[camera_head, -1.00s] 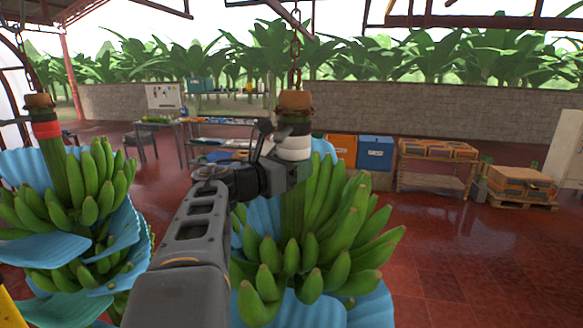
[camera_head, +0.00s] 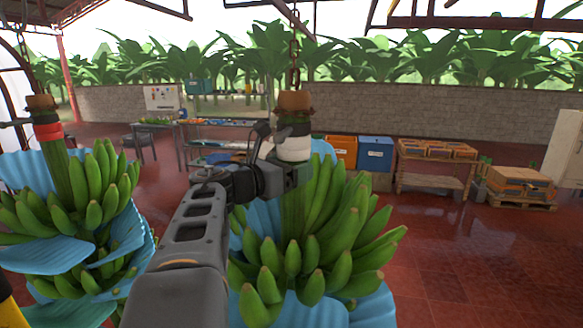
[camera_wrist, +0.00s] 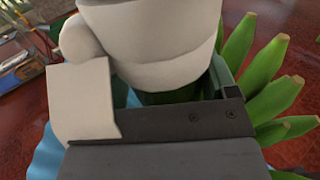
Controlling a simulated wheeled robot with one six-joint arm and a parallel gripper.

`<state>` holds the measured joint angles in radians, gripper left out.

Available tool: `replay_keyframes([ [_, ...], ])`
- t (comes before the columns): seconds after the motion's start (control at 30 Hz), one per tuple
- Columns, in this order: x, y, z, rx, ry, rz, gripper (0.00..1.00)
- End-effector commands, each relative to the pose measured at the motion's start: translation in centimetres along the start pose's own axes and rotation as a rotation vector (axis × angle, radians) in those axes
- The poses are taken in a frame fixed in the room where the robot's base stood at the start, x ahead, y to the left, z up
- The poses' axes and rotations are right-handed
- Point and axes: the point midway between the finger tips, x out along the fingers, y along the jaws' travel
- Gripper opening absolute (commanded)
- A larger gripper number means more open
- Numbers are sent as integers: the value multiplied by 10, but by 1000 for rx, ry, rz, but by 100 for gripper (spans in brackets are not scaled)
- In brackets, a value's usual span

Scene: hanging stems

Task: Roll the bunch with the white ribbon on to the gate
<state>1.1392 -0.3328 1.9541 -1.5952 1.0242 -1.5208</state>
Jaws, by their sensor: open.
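The bunch with the white ribbon (camera_head: 294,149) hangs from a chain in the middle of the head view, with green bananas (camera_head: 318,228) and blue sheets around them. The ribbon wraps the stem near its top, and its loose end hangs down in the wrist view (camera_wrist: 84,103). My gripper (camera_head: 295,177) is at the stem just below the ribbon, open. In the wrist view the ribbon (camera_wrist: 150,40) fills the top middle, close in front of the gripper. The fingertips are mostly hidden, so I cannot tell whether they touch the stem.
A second bunch with a red ribbon (camera_head: 47,131) hangs at the left. An orange and a blue crate (camera_head: 375,153), a wooden table (camera_head: 436,168) and a pallet with boxes (camera_head: 520,187) stand behind. The red floor at right is clear. I cannot make out a gate.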

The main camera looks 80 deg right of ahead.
Motion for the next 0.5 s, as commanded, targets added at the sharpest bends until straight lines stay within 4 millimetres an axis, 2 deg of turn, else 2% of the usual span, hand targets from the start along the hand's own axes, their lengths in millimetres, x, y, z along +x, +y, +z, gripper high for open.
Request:
replay_keyframes([
  [0.33,-2,-2,2,5,-5,-3,86],
  [0.5,-21,-1,1,8,-6,1,86],
])
